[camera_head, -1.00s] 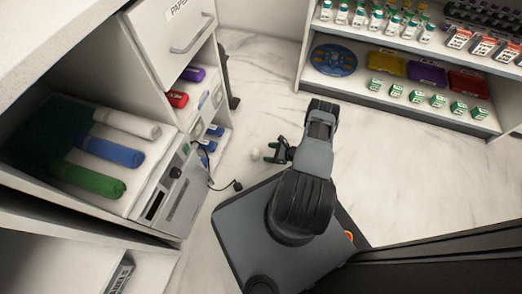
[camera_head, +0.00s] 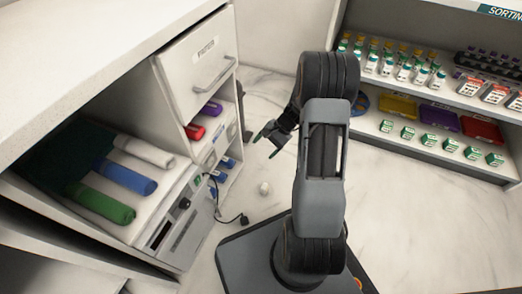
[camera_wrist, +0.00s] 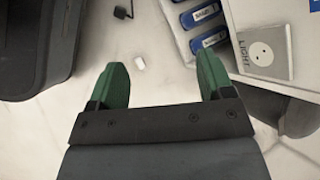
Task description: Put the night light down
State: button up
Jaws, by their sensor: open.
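The night light appears to be the small white piece (camera_head: 265,188) on the pale floor, right of the cabinet. It also shows in the wrist view (camera_wrist: 138,63), beyond and between the fingertips, nearer the left one. It touches neither finger. My gripper (camera_head: 266,145) is open and empty, raised above the floor beside the cabinet. Its two green fingers stand wide apart in the wrist view (camera_wrist: 160,68). A grey socket plate marked LIGHT (camera_wrist: 262,52) is at the upper right of the wrist view; its socket face is bare.
A white cabinet (camera_head: 185,62) with a drawer, cloth-like rolls and coloured items stands on the left. A black plug on a cable (camera_head: 243,219) lies on the floor near the light. A stocked shelf unit (camera_head: 400,150) stands at the right. Floor between them is mostly clear.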

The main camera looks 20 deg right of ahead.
jog(key=s+a+r+n+t+h, duration=0.1)
jog(key=s+a+r+n+h, duration=0.3)
jog(key=r, duration=0.5)
jog(key=s+a+r+n+t+h, duration=0.1)
jog(key=s+a+r+n+h, duration=0.2)
jog(key=s+r+n, duration=0.4)
jog(key=shift+s+a+r+n+t+h, duration=0.35)
jog(key=shift+s+a+r, duration=0.2)
jog(key=shift+s+r, duration=0.5)
jog(key=shift+s, duration=0.1)
